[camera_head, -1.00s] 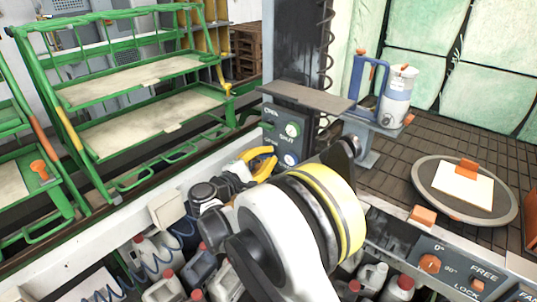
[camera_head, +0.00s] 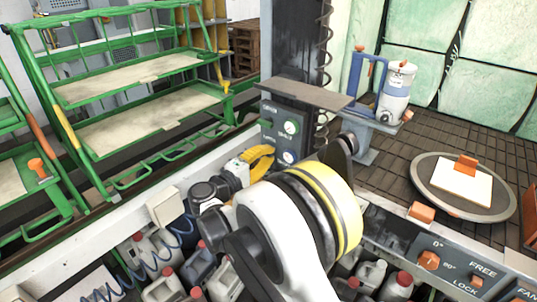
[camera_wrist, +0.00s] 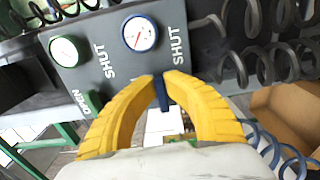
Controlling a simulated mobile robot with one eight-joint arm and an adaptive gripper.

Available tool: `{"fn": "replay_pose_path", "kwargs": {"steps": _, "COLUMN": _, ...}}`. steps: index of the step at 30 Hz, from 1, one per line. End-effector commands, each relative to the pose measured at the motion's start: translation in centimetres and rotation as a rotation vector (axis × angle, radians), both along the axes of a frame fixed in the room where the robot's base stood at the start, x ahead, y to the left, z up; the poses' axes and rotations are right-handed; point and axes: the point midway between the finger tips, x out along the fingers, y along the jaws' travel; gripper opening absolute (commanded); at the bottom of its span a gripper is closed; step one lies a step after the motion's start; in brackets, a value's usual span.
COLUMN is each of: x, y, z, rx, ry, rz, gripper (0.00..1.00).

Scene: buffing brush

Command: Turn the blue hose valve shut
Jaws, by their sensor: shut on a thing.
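A dark panel (camera_wrist: 105,75) carries a blue-rimmed gauge (camera_wrist: 140,33) and a green-rimmed gauge (camera_wrist: 67,50), each beside a SHUT label. The blue hose valve handle (camera_wrist: 161,94) sits below the blue gauge, and its visible part points nearly straight down in the wrist view. My gripper (camera_wrist: 162,80) has its yellow fingers closed on this handle, one on each side. The fingertips hide part of the handle and its pivot. A green valve handle (camera_wrist: 92,103) is to the left, near an OPEN label. In the head view my gripper (camera_head: 262,158) is at the panel's lower left, and the blue handle is hidden.
Black coiled hoses (camera_wrist: 265,50) hang right of the panel. A grey shelf plate (camera_head: 308,95) juts out above it. Bottles (camera_head: 200,262) fill the space below the bench edge. A round turntable (camera_head: 430,185) and a white-blue canister (camera_head: 397,92) stand to the right.

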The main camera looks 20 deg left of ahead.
Motion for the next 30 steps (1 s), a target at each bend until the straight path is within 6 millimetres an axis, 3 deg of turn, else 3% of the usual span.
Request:
{"fn": "replay_pose_path", "kwargs": {"steps": 9, "x": 0.2, "y": 0.2, "z": 0.4, "rx": -0.004, "ry": -0.006, "rz": 0.007, "gripper": 0.00}}
{"fn": "replay_pose_path", "kwargs": {"steps": 10, "x": 0.2, "y": 0.2, "z": 0.4, "rx": -0.004, "ry": -0.006, "rz": 0.007, "gripper": 0.20}}
{"fn": "replay_pose_path", "kwargs": {"steps": 12, "x": 0.2, "y": 0.2, "z": 0.3, "rx": -0.003, "ry": -0.005, "rz": 0.006, "gripper": 0.34}}
{"fn": "replay_pose_path", "kwargs": {"steps": 23, "x": -0.5, "y": 0.4, "z": 0.2, "rx": -0.002, "ry": -0.002, "rz": 0.005, "gripper": 0.34}}
{"fn": "replay_pose_path", "kwargs": {"steps": 30, "x": -4.7, "y": 2.3, "z": 0.2, "rx": -0.002, "ry": -0.002, "rz": 0.008, "gripper": 0.34}}
